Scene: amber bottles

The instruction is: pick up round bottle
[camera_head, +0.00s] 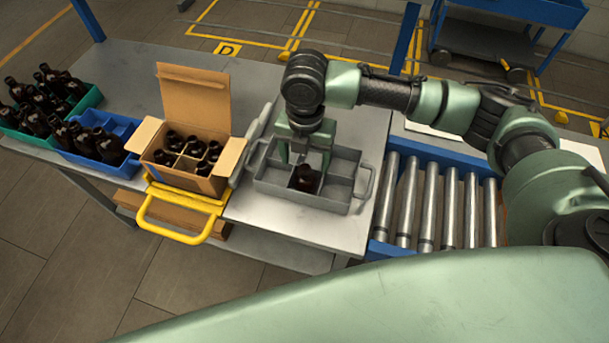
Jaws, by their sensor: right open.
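A dark amber bottle (306,178) stands upright in a front compartment of the grey divided tray (283,192). My right gripper (305,158) points down over the tray, its fingers open. It is directly above or around the bottle's top; I cannot tell which from this angle. The bottle's upper part is close to the fingers. More dark bottles stand in the cardboard box (187,183), the blue crate (122,166) and the green crate (93,98) to the left. My left gripper is not in view.
The open cardboard box sits on a yellow-handled carrier (182,236) left of the tray. A roller conveyor (428,205) with blue rails lies to the right. The grey table (288,228) is bare in front of the tray. A blue cart (497,52) stands behind.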

